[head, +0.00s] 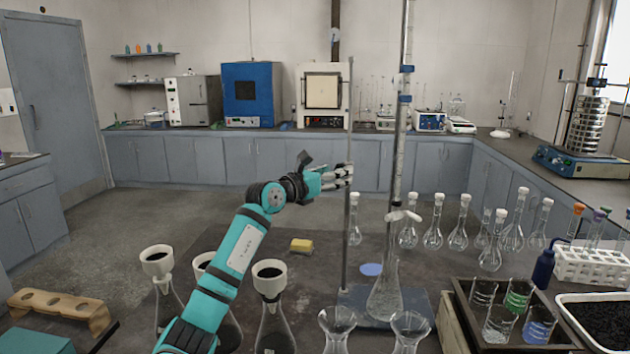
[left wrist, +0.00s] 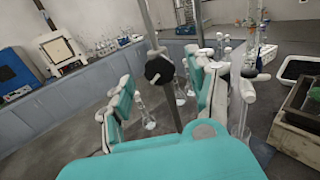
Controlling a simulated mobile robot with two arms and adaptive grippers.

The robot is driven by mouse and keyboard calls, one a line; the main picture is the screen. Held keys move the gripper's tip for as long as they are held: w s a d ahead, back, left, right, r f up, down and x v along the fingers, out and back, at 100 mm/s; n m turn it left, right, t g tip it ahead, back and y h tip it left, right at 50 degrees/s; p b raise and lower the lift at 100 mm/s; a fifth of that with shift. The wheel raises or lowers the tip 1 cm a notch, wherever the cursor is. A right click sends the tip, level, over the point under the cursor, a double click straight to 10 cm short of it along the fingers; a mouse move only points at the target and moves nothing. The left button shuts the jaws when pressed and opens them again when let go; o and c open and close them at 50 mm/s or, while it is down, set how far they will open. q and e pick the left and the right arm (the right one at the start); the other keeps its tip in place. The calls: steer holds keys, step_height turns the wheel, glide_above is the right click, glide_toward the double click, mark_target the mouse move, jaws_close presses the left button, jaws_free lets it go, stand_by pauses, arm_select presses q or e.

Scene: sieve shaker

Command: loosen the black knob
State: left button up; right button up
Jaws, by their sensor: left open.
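The black knob (left wrist: 159,70) shows in the left wrist view, on a metal rod (left wrist: 165,100). In the head view the rod (head: 349,225) rises from a stand base (head: 355,300), and I cannot make out the knob behind my gripper. My left gripper (head: 343,176) is open beside the rod. In the left wrist view its teal and white fingers (left wrist: 160,84) stand apart, one on each side of the knob in the picture. I cannot tell whether either finger touches it. My right gripper is not in view.
Near my left arm stand flasks with black-filled funnels (head: 270,270). A conical flask (head: 385,290), several stoppered flasks (head: 458,235) and a crate of beakers (head: 570,340) are to the right. A yellow sponge (head: 301,245) lies left of the rod. A sieve shaker (head: 588,125) stands on the far-right counter.

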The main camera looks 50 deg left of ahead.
arm_select(q)
steer(key=s, duration=0.9)
steer(key=shift+d, duration=0.25)
